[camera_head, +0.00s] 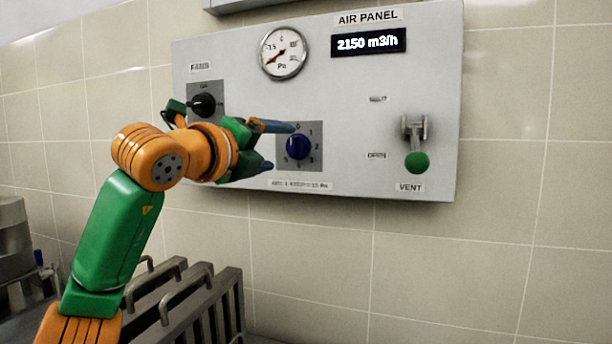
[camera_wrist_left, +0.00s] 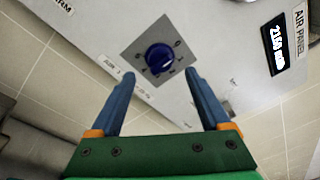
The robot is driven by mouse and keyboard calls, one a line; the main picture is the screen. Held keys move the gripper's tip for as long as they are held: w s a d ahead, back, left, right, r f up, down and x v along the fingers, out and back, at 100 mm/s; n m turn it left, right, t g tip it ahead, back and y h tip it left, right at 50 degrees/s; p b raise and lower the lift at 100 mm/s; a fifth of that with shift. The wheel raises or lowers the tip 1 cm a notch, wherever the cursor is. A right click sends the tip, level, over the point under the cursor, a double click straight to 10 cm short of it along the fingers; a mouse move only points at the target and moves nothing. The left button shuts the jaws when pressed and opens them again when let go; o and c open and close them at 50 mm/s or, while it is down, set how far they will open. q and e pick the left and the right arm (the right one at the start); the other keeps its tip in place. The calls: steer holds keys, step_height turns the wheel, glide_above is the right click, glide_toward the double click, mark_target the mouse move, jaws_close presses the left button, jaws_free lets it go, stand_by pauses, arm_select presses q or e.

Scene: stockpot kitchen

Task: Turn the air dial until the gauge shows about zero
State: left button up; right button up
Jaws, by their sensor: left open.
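The air dial is a round blue knob (camera_head: 298,146) on a grey square plate with numbers, low on the panel's middle. It also shows in the left wrist view (camera_wrist_left: 159,58), ahead of the fingertips. The round gauge (camera_head: 283,53) is above it; its red needle points to the lower left, below the zero at the top. My left gripper (camera_head: 268,146) is open and empty, just left of the dial. In the left wrist view its two blue fingers (camera_wrist_left: 158,82) are spread wide, with the dial beyond their tips, apparently not touched. My right gripper is not in view.
The air panel (camera_head: 350,120) hangs on a tiled wall. A display (camera_head: 368,42) reads 2150 m3/h. A black fan knob (camera_head: 203,104) is behind my left wrist. A green-tipped vent lever (camera_head: 416,160) is at right. A metal rack (camera_head: 190,300) stands below.

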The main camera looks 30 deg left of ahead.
mark_target(290, 147)
arm_select(q)
steer(key=shift+w+r+p, duration=0.25)
steer(key=shift+p, duration=0.65)
steer(key=w, duration=0.1)
steer(key=w+p, duration=0.1)
steer(key=w, duration=0.1)
steer(key=w+p, duration=0.1)
steer(key=w, duration=0.1)
steer(key=shift+a+f, duration=0.25)
steer(key=shift+a, duration=0.05)
steer(key=shift+w+f+p, duration=0.1)
steer(key=shift+w+p, duration=0.15)
steer(key=shift+p, duration=0.05)
steer(key=shift+s, duration=0.2)
steer(key=shift+c, duration=1)
jaws_close()
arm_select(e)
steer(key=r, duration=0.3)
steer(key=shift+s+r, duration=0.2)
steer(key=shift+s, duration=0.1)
